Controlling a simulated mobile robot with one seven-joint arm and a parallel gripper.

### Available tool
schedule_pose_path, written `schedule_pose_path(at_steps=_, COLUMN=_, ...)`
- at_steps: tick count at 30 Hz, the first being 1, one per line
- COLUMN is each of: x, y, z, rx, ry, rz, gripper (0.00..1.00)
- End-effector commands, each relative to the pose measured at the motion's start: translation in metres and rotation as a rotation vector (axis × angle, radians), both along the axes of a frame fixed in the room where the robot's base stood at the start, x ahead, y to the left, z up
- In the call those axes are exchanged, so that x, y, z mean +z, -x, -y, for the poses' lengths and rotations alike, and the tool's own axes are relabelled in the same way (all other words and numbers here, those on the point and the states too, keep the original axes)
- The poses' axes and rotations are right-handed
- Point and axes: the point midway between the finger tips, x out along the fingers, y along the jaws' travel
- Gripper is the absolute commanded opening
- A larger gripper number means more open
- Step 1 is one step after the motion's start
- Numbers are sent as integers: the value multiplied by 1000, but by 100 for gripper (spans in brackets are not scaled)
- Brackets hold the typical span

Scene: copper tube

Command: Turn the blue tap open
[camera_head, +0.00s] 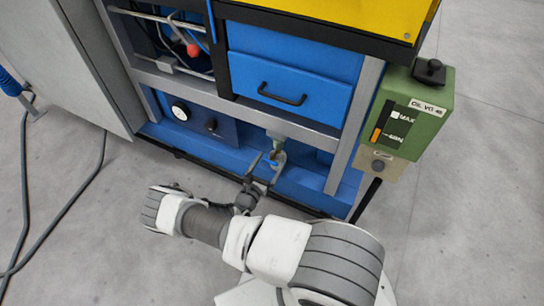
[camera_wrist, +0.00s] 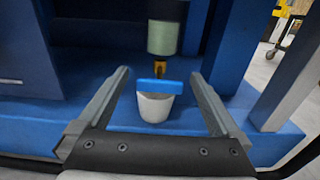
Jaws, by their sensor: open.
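The blue tap (camera_wrist: 160,86) shows in the wrist view as a short blue bar lying crosswise on a brass stem below a green cylinder (camera_wrist: 163,37). A pale cup (camera_wrist: 155,107) stands below and partly behind the bar. My gripper (camera_wrist: 160,75) is open, with one finger on each side of the tap and a clear gap to each. In the head view my gripper (camera_head: 268,163) reaches to the blue base of the cabinet, under the drawer. The tap is small and partly hidden by the fingers there.
The blue cabinet has a drawer (camera_head: 293,88) with a black handle above the tap. A gauge (camera_head: 181,111) is on the left panel. A green oil tank (camera_head: 410,115) hangs at the right. A grey post (camera_head: 355,125) stands right of the tap. Cables lie on the floor at left.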

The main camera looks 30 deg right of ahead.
Motion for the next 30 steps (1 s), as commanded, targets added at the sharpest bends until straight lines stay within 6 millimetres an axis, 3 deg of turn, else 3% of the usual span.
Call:
schedule_pose_path(at_steps=14, x=0, y=0, z=3, rx=2, ry=0, rz=0, gripper=100)
schedule_pose_path(at_steps=28, x=0, y=0, z=3, rx=2, ry=0, rz=0, gripper=15)
schedule_pose_path(at_steps=30, x=0, y=0, z=3, rx=2, ry=-1, rz=1, gripper=14)
